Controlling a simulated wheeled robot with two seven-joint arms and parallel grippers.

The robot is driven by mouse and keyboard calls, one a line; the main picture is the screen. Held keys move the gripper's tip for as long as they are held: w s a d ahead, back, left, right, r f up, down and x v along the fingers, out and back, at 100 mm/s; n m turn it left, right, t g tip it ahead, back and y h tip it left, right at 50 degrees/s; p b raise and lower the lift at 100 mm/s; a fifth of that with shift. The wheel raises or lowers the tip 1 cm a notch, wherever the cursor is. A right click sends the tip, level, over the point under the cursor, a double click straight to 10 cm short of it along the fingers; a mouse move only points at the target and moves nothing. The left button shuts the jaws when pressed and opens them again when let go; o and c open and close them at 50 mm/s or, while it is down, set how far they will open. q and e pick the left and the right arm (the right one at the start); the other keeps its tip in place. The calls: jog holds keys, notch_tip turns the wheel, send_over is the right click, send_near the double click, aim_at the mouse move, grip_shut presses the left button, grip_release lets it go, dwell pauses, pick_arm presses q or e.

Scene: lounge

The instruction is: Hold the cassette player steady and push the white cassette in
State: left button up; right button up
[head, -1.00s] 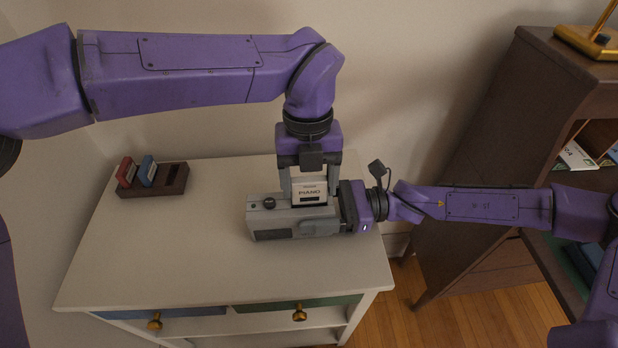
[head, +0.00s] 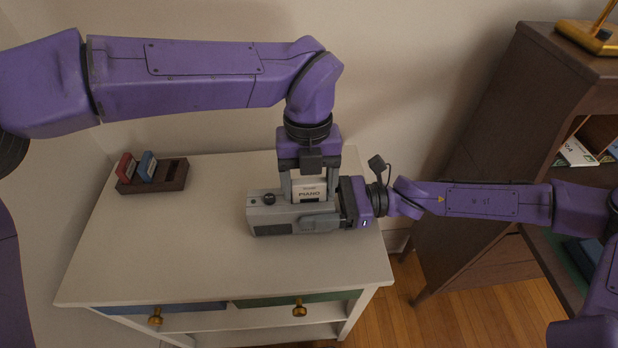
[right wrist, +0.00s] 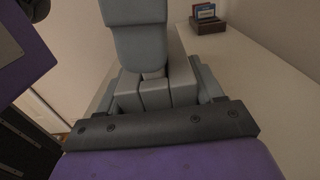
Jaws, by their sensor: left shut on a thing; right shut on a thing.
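The grey cassette player (head: 270,220) lies on the white dresser top. The white cassette (head: 309,190), labelled PIANO, stands upright, partly sunk in the player's top, with its lower part hidden. My left gripper (head: 308,188) points down from above and is shut on the white cassette. My right gripper (head: 345,205) comes in from the right and is shut on the player's right end. In the right wrist view the grey player (right wrist: 180,60) extends away beyond the right gripper's fingers.
A dark wooden rack (head: 165,182) with a red cassette (head: 125,167) and a blue cassette (head: 147,165) stands at the back left of the dresser (head: 150,250). A brown bookshelf (head: 480,130) stands at the right. The dresser's left and front top is clear.

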pick_arm(q)
jog(key=shift+f, duration=0.5)
jog(key=shift+s+f, duration=0.2)
jog(key=shift+f, duration=0.5)
pick_arm(e)
jog(key=shift+s+a+r, duration=0.15)
jog(key=shift+s+r, duration=0.1)
pick_arm(q)
jog(key=o, duration=1.1)
jog(key=shift+o, duration=0.2)
jog(key=shift+w+a+r, duration=0.1)
jog(key=shift+w+r, duration=0.1)
jog(key=shift+r, duration=0.55)
jog(key=shift+w+r, duration=0.15)
jog(key=shift+r, duration=0.6)
pick_arm(e)
jog(key=shift+w+f, duration=0.2)
jog(key=shift+w, duration=0.05)
pick_arm(q)
jog(key=shift+w+r, duration=0.15)
jog(key=shift+r, duration=1.65)
pick_arm(e)
jog(key=shift+f, duration=0.1)
pick_arm(q)
jog(key=shift+w, duration=0.1)
pick_arm(e)
jog(key=o, duration=1.5)
